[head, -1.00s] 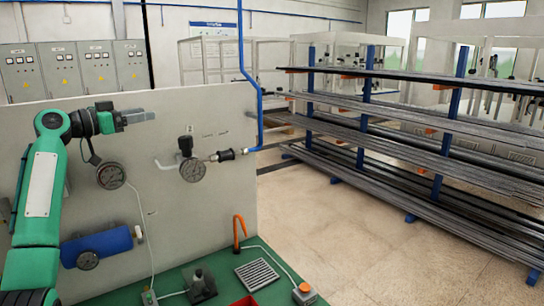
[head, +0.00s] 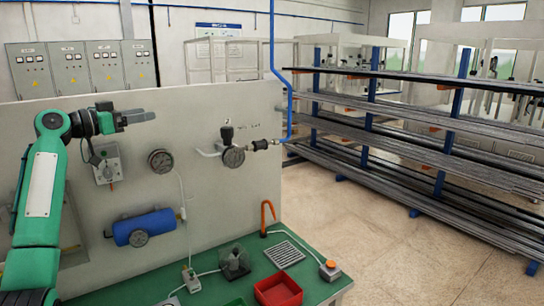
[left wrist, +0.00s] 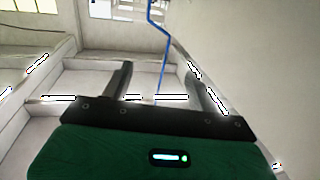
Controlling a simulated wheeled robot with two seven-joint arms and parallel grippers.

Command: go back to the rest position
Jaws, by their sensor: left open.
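My left arm comes in from the left in the head view. It is bent, with the left gripper (head: 140,116) held level in front of the upper part of the grey panel, pointing right. The gripper is empty. In the left wrist view its two dark fingers (left wrist: 160,85) stand well apart with nothing between them. My right gripper is not in view.
The grey panel (head: 90,210) carries gauges (head: 160,161), a blue cylinder (head: 145,227) and a valve (head: 228,140). A red bin (head: 278,291) and a grate (head: 284,254) are on the green bench (head: 205,260). A bar rack (head: 420,130) stands right; the floor between is clear.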

